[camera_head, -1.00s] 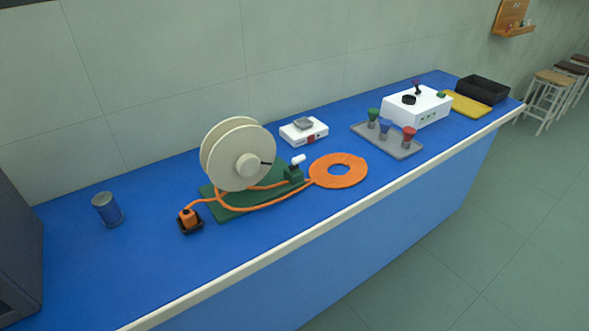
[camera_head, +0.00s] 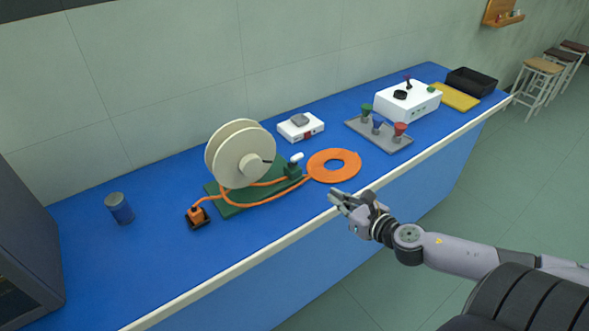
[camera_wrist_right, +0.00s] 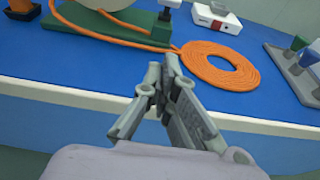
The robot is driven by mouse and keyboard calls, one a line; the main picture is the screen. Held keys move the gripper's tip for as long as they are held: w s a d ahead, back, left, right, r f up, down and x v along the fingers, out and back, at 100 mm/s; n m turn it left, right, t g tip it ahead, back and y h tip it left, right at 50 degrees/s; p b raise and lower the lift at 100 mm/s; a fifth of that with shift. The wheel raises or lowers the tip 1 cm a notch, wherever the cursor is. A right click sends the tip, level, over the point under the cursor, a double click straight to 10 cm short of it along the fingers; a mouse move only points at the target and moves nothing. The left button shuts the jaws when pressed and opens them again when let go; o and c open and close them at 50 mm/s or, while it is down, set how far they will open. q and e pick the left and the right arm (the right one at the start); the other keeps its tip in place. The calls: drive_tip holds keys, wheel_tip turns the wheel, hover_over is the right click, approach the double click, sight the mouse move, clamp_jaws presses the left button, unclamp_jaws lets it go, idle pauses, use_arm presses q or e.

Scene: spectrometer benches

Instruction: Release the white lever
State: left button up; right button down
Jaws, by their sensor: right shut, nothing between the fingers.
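The white lever (camera_head: 297,157) is a short white handle on a small green block (camera_head: 292,170) at the right end of a green base (camera_head: 232,211). A large cream reel (camera_head: 241,154) stands on that base. An orange cord runs from the reel area past the block to a flat orange coil (camera_head: 333,166). My right gripper (camera_head: 334,198) is shut and empty at the bench's front edge, to the right of and nearer than the lever, apart from it. In the right wrist view the lever (camera_wrist_right: 171,4) is cut by the top edge, beyond the fingertips (camera_wrist_right: 163,64). My left gripper is out of view.
A small orange plug (camera_head: 197,213) sits in a black holder left of the base. A white box (camera_head: 300,127) stands behind the lever. A grey tray (camera_head: 402,146) with coloured pieces is to the right. A blue can (camera_head: 119,208) stands far left. Bare bench lies in front.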

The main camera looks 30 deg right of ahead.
drive_tip(key=shift+a+r, duration=0.15)
drive_tip(key=shift+r, duration=0.05)
drive_tip(key=shift+w, duration=0.1)
drive_tip(key=p, duration=0.2)
approach(292, 165)
wheel_tip(292, 165, down, 3)
drive_tip(key=shift+w+r, duration=0.1)
drive_tip(key=shift+r, duration=0.05)
drive_tip(key=w, duration=0.1)
drive_tip(key=w+r+p, duration=0.1)
drive_tip(key=w, duration=0.1)
drive_tip(key=shift+r+p, duration=0.15)
drive_tip(key=shift+p, duration=0.15)
drive_tip(key=shift+w+r, duration=0.1)
drive_tip(key=shift+w, duration=0.25)
